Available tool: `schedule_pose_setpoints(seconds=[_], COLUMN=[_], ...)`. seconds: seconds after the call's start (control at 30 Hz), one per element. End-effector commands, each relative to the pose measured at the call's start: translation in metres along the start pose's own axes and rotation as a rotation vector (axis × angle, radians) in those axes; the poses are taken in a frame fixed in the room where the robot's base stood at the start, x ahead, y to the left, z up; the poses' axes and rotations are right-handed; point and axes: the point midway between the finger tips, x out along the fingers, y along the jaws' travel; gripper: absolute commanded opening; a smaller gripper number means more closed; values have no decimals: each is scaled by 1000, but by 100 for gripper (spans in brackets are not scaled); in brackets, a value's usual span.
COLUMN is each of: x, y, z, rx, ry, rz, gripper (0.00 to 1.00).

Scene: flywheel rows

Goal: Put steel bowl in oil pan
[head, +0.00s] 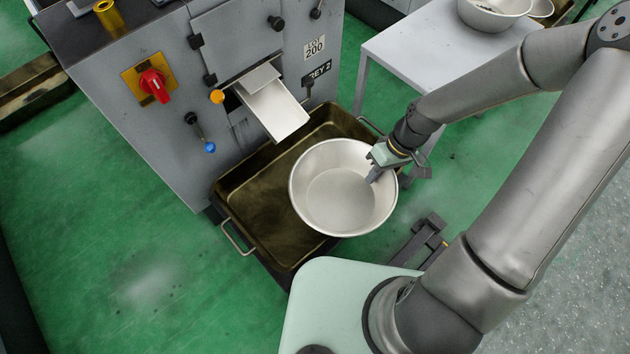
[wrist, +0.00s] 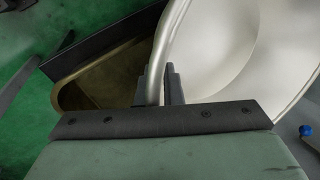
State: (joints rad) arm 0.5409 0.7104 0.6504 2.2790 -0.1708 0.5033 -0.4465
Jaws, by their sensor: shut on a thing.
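The steel bowl (head: 338,192) is upright and empty in the head view, over the right part of the oil pan. My gripper (head: 374,172) is shut on the bowl's right rim. In the wrist view the fingers (wrist: 162,84) pinch the rim of the bowl (wrist: 225,50). The oil pan (head: 248,192) is a dark brass-coloured rectangular tray with side handles, on the floor under the machine's chute. Its inside corner shows in the wrist view (wrist: 105,80). The bowl hides part of the pan's right side, and I cannot tell whether it touches the pan.
A grey machine (head: 235,80) with a metal chute (head: 272,108) stands behind the pan, the chute reaching over it. A white table (head: 425,45) with another bowl (head: 493,14) is at the upper right. Green floor (head: 120,220) is clear at left.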

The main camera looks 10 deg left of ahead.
Motion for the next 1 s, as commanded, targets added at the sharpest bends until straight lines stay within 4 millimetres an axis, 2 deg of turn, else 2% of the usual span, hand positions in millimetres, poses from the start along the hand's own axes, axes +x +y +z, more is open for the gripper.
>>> schedule_pose_setpoints(seconds=[0.03, 0.3, 0.4, 0.53, 0.77, 1.0], x=[12, 47, 67, 83, 92, 124], y=[0, -4, 1, 4, 6, 17], z=[-12, -76, -89, -103, -113, -117], rx=[-5, -2, 0, 3, 4, 4], ry=[0, 0, -1, 0, 0, -1], rz=[-1, -2, -2, -2, -1, -2], gripper=[0, 0, 0, 0, 0, 0])
